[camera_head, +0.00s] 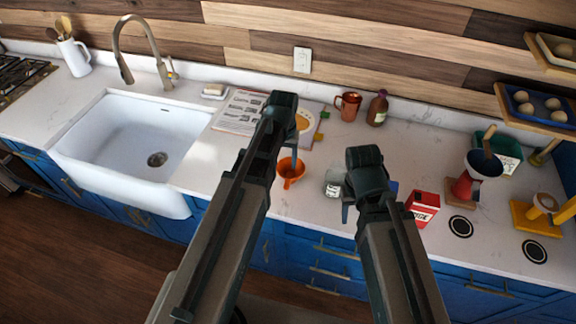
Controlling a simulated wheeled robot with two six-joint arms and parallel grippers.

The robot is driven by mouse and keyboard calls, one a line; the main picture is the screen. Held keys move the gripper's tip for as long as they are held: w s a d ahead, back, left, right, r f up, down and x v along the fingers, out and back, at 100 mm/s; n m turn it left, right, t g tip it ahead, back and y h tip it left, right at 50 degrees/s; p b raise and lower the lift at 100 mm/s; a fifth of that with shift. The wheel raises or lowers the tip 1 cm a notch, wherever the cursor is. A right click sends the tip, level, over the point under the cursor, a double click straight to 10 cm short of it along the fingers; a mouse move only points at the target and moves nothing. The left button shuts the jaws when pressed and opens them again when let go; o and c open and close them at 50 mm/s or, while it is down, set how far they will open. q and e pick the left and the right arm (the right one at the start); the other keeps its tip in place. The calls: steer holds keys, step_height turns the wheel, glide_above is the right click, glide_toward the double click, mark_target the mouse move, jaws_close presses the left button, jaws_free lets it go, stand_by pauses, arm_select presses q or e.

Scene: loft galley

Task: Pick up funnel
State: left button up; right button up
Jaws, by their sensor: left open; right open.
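An orange funnel (289,170) lies on the white counter near its front edge, between my two arms in the picture. My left gripper (290,137) hangs above the counter, just above and beside the funnel in the picture. It is open and holds nothing that I can see. My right gripper (352,200) is to the right of the funnel, by a small grey-white item, open and empty. The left arm hides part of the counter to the left of the funnel.
A white sink (120,142) is at left. An open cookbook (240,112) lies behind the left gripper. A copper mug (348,106) and brown bottle (377,108) stand at the back. A red box (423,207) and red grinder (466,186) stand at right.

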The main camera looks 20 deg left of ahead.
mark_target(287, 182)
arm_select(q)
step_height(287, 182, down, 9)
steer(key=b, duration=0.8)
steer(key=shift+r, duration=0.15)
steer(key=shift+d, duration=0.1)
steer(key=f+b, duration=0.1)
steer(key=b, duration=0.1)
steer(key=f+b, duration=0.3)
steer(key=f, duration=0.1)
steer(key=shift+w+d+f+b, duration=0.15)
steer(key=shift+w+d+b, duration=0.15)
steer(key=shift+b, duration=0.1)
steer(key=shift+c, duration=0.3)
jaws_close()
